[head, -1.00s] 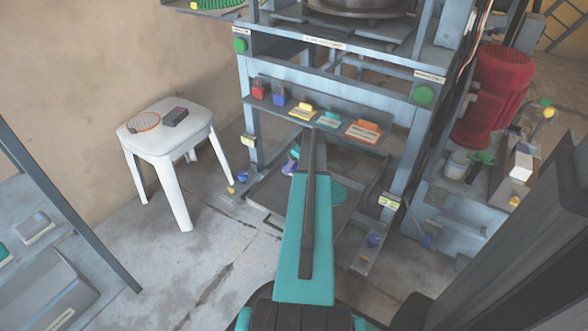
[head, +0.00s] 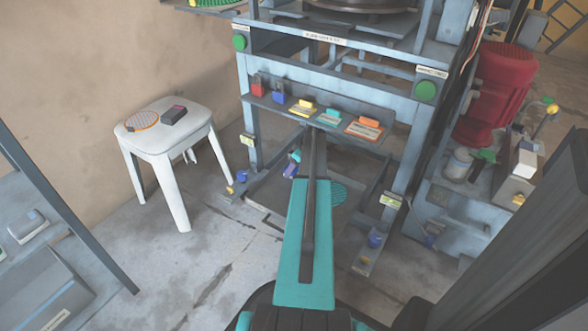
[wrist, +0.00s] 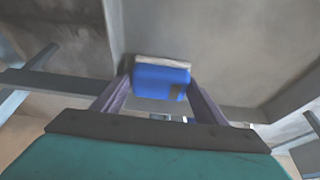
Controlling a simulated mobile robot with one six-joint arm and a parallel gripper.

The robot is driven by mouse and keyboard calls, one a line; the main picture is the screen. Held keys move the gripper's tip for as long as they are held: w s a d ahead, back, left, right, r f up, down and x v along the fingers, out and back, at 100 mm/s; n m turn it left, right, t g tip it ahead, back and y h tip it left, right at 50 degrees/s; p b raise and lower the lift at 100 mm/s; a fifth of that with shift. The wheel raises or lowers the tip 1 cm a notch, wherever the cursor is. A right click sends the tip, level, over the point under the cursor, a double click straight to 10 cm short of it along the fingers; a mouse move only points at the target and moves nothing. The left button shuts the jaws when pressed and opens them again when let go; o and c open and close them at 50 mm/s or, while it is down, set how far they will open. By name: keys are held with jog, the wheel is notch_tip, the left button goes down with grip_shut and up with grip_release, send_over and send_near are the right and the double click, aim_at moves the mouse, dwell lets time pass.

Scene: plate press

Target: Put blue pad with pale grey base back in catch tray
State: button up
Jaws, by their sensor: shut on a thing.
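My gripper (head: 291,168) reaches in under the press, partly hidden behind my arm in the head view. In the wrist view its two purple fingers are shut on the blue pad (wrist: 158,84), one on each side. The pad's pale grey base (wrist: 162,61) shows as a strip along its upper edge there. The catch tray (head: 264,207) is the low dark-rimmed tray on the floor under the press. The gripper is over the tray's left part. I cannot tell whether the pad touches the tray.
Press legs stand on both sides. A shelf with red, blue, yellow, teal and orange items (head: 331,118) is above the gripper. A white stool (head: 167,146) stands left, and a red motor (head: 496,92) right.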

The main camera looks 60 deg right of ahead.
jog(key=shift+f, duration=0.15)
jog(key=o, duration=0.7)
jog(key=shift+p+v, duration=0.5)
jog(key=shift+v, duration=0.45)
jog(key=p+v, duration=0.2)
jog(key=v, duration=0.2)
jog(key=s, duration=1.1)
jog(key=shift+s+a+f+p, duration=0.1)
jog(key=shift+s+f+p, duration=0.2)
jog(key=shift+s, duration=0.05)
